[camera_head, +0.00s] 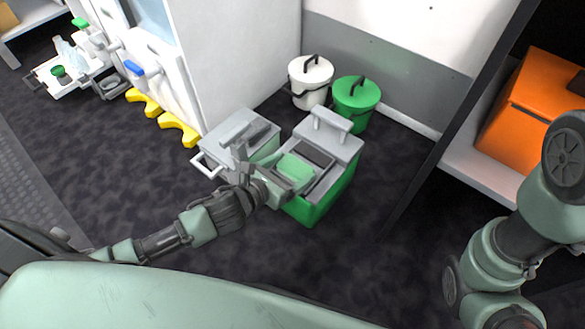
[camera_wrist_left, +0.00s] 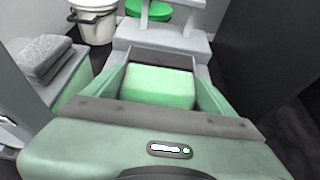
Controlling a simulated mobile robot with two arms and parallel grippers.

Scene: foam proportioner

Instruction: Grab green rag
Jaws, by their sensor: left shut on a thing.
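The green rag (camera_head: 297,167) is a light green folded block above the grey top of the right-hand cart (camera_head: 325,125), which has a green body. It also shows in the left wrist view (camera_wrist_left: 158,87), between the two fingers. My left gripper (camera_head: 290,176) is shut on the green rag, and its fingers lie along the rag's two sides. The fingers and palm hide part of the rag, and I cannot tell whether it still touches the cart. My right arm shows at the right edge, but its gripper is out of view.
A second cart (camera_head: 207,161) with a white handle stands just left, with a grey folded rag (camera_head: 258,132) on top. Behind are a white bucket (camera_head: 311,80) and a green bucket (camera_head: 356,98). A shelf with an orange box (camera_head: 530,105) stands right. The dark floor in front is clear.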

